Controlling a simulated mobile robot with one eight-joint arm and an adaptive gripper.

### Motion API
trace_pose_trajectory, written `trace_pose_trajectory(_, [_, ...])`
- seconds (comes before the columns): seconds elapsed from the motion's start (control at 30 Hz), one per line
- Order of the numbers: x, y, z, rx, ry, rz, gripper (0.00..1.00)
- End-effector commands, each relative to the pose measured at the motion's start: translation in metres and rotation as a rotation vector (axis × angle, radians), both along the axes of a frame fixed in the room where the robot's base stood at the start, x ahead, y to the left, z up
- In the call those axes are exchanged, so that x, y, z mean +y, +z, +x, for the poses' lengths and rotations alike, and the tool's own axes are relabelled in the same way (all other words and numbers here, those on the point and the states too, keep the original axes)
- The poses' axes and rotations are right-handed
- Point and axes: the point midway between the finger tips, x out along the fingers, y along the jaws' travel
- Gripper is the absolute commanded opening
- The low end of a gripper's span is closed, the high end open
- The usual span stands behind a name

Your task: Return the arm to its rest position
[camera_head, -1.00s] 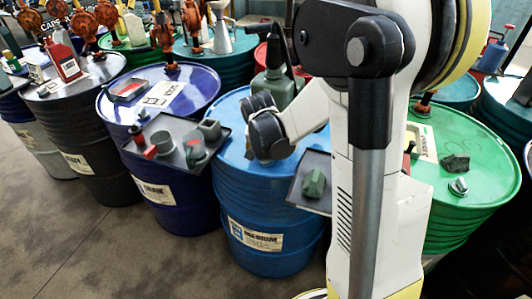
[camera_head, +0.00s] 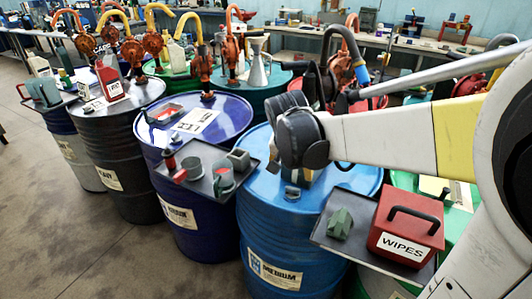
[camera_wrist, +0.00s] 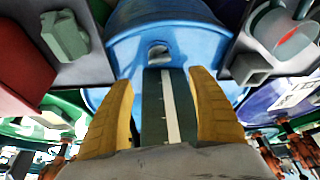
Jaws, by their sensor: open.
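My gripper (camera_wrist: 160,78) is open in the wrist view, with one yellow finger on each side of a dark green container with a white stripe (camera_wrist: 152,112). I cannot tell whether the fingers touch it. In the head view my wrist is above the blue drum (camera_head: 262,215) and covers most of the fingers and the container. My arm reaches in from the right edge. A small grey cap (camera_head: 291,192) lies on the drum's near side; it also shows in the wrist view (camera_wrist: 158,52).
On the right, another tray (camera_head: 330,232) holds a green block (camera_head: 340,223) and a red WIPES box (camera_head: 405,228). Drums with pumps stand behind; floor is clear at left.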

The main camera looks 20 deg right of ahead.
Motion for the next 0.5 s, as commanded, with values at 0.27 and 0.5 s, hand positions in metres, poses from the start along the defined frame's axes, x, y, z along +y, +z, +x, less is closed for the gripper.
trace_pose_trajectory(0.27, [0.0,0.0,0.0,0.0,0.002,0.0,0.68])
trace_pose_trajectory(0.5, [0.031,0.02,-0.034,-0.036,0.165,-0.002,0.68])
